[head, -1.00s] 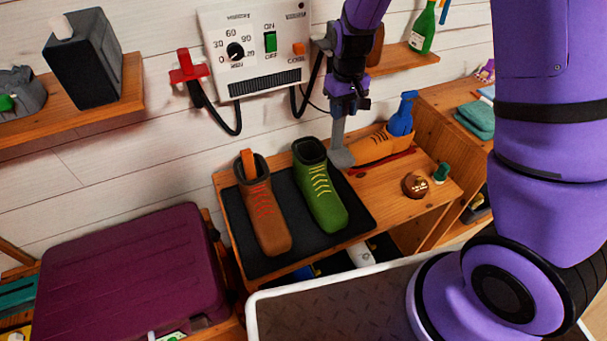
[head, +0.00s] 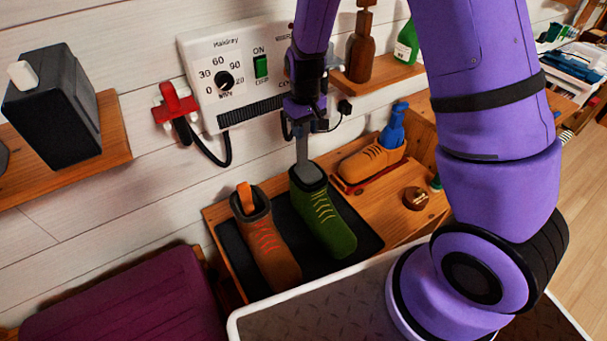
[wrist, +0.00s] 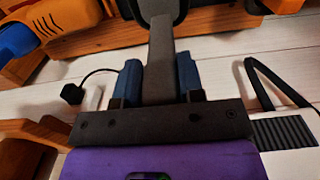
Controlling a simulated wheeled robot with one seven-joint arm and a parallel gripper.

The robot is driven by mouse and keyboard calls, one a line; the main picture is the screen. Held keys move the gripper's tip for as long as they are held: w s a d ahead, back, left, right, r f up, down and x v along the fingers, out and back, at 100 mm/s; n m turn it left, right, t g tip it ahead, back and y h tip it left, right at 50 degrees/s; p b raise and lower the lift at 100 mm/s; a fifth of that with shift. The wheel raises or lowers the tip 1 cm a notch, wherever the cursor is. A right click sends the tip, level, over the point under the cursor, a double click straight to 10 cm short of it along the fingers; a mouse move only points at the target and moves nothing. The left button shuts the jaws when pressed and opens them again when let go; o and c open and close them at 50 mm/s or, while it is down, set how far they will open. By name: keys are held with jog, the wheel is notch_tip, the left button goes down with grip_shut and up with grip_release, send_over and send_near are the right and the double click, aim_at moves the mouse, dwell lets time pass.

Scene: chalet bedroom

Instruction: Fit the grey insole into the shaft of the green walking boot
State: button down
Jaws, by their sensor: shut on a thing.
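The green walking boot (head: 328,218) stands upright on a dark mat (head: 367,240), its shaft opening facing up. My gripper (head: 303,130) is above that opening, shut on the grey insole (head: 303,151). The insole hangs down nearly upright, its lower end at the mouth of the shaft. I cannot tell how far inside it reaches. In the wrist view the insole (wrist: 161,65) runs from between the blue fingertips of my gripper (wrist: 158,82) to the dark boot collar (wrist: 160,8).
A brown boot (head: 268,243) with an orange tab stands close left of the green one. A white control box (head: 228,70) hangs on the wall behind.

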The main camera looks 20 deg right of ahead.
aim_at(305, 168)
notch_tip(305, 168, down, 14)
jog(key=shift+r, duration=0.1)
dwell(0.5)
jog(key=c, duration=0.7)
grip_release()
jog(key=shift+c, duration=0.2)
